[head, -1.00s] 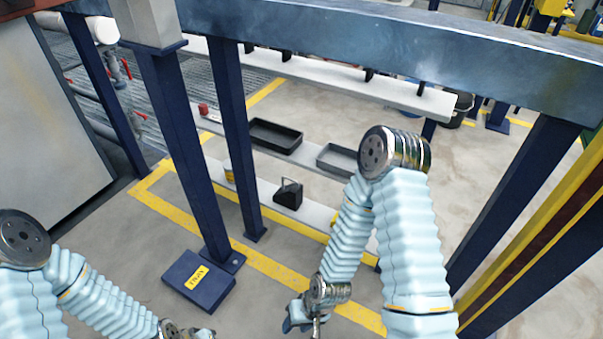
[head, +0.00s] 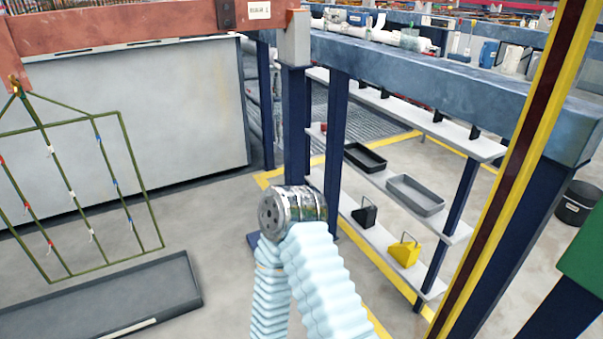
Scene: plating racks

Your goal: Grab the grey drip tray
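A grey tray (head: 415,195) with low walls lies on the middle shelf of the rack, right of centre in the head view. A black tray (head: 365,158) lies on the same shelf, to its left and farther back. A much larger dark grey tray (head: 110,303) lies on the floor at the lower left, under a hanging wire frame, partly cut off by the picture edge. One of my arms rises at the bottom centre and hides part of the rack's left end. Neither of my grippers shows in this view.
A black item (head: 366,214) and a yellow item (head: 405,251) with a handle stand on the lower shelf (head: 380,240). A blue post (head: 296,120) and a yellow-and-dark red upright (head: 505,175) flank the shelves. A green wire frame (head: 148,205) hangs at left. Floor between is clear.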

